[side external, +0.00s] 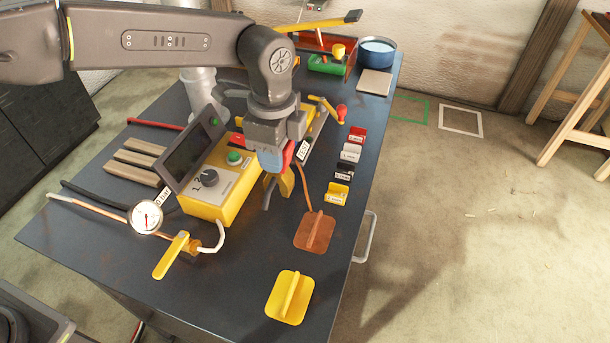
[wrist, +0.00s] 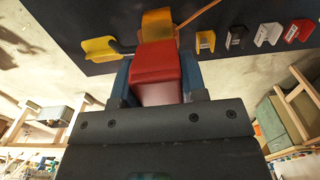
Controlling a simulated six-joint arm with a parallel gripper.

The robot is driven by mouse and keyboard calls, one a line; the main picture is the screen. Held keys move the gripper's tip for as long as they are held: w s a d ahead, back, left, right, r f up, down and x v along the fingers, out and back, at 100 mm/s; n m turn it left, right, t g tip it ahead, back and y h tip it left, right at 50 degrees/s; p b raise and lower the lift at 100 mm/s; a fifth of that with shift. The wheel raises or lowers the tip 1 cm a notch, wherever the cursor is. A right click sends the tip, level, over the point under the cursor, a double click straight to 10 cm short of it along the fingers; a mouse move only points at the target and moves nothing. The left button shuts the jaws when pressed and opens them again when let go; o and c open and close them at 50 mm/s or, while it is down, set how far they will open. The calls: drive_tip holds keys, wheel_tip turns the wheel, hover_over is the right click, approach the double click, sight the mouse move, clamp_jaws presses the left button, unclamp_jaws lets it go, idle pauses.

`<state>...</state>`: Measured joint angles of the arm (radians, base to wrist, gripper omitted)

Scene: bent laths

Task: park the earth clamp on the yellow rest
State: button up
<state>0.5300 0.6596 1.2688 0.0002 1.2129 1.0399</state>
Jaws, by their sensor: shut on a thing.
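My gripper (side external: 273,160) is shut on the earth clamp, whose red body (wrist: 157,75) fills the space between the blue fingertips in the wrist view. In the side view most of the clamp (side external: 288,156) is hidden by the fingers; a yellow part shows below them, beside the yellow control box. The yellow rest (side external: 279,298), a flat plate with an upright ridge, is empty at the table's near end, well away from the gripper. It seems to be the yellow plate (wrist: 97,50) at left in the wrist view.
A brown rest (side external: 306,236) lies between my gripper and the yellow rest. The yellow control box (side external: 222,198) with a tilted screen stands left of the gripper. Yellow, black, white and red holders (side external: 338,194) line the right edge. A gauge (side external: 146,217) and a yellow-handled valve (side external: 171,256) lie at left.

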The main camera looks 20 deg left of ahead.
drive_tip(key=s+d+f, duration=0.1)
drive_tip(key=s+d, duration=0.3)
drive_tip(key=s, duration=0.4)
drive_tip(key=s+d+f, duration=0.1)
drive_tip(key=s+d, duration=0.3)
drive_tip(key=s, duration=0.4)
drive_tip(key=shift+w+a+f, duration=0.1)
drive_tip(key=shift+f, duration=1.45)
drive_tip(key=shift+w+a+f, duration=0.1)
drive_tip(key=shift+f, duration=1.45)
drive_tip(key=shift+f, duration=0.2)
drive_tip(key=o, duration=1.2)
